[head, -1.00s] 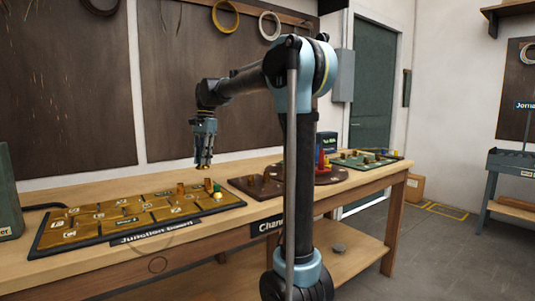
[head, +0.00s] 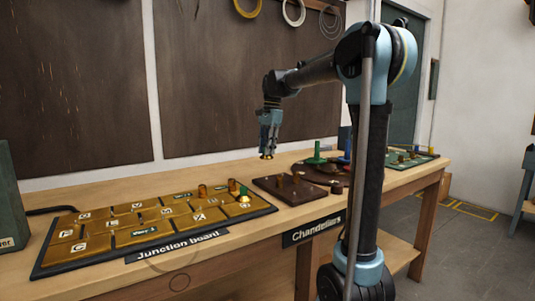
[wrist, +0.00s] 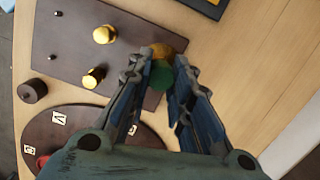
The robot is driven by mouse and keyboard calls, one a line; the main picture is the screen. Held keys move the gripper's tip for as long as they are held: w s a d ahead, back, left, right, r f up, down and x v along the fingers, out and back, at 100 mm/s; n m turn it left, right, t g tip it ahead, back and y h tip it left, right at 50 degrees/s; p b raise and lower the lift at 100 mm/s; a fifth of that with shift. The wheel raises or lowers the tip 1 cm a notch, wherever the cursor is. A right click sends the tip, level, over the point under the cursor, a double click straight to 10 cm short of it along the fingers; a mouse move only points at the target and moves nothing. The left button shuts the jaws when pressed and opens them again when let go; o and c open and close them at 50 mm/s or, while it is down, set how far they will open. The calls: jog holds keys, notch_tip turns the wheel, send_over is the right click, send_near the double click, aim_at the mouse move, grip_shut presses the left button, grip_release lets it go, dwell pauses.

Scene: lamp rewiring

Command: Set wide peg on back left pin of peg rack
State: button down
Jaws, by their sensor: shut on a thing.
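My gripper (head: 268,152) points down above the back left part of the dark brown peg rack (head: 310,193) and is shut on a peg. In the wrist view the held peg (wrist: 162,72) shows a brass part and a green part between the fingertips (wrist: 160,75). It appears apart from the rack. In the wrist view the rack (wrist: 125,55) carries two brass pegs (wrist: 104,34) (wrist: 93,77) and two small dark bare pins (wrist: 57,13) (wrist: 53,57). The pin under the held peg is hidden.
The junction board (head: 110,240) lies left of the rack, with brass pegs (head: 202,190) and a green piece (head: 244,190) at its right end. A round brown board (wrist: 75,118) with upright coloured pieces (head: 317,153) is close on the right. Bare wood lies behind the rack.

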jog(key=shift+d+f+m, duration=0.15)
jog(key=shift+f+m, duration=0.75)
jog(key=shift+m, duration=0.3)
jog(key=shift+f, duration=3.3)
jog(key=shift+f, duration=0.5)
jog(key=c, duration=1.4)
grip_release()
jog(key=shift+o, duration=0.2)
notch_tip(320, 180, up, 12)
jog(key=d, duration=0.1)
jog(key=shift+w+d, duration=0.3)
jog(key=shift+w, duration=0.15)
jog(key=shift+f, duration=0.15)
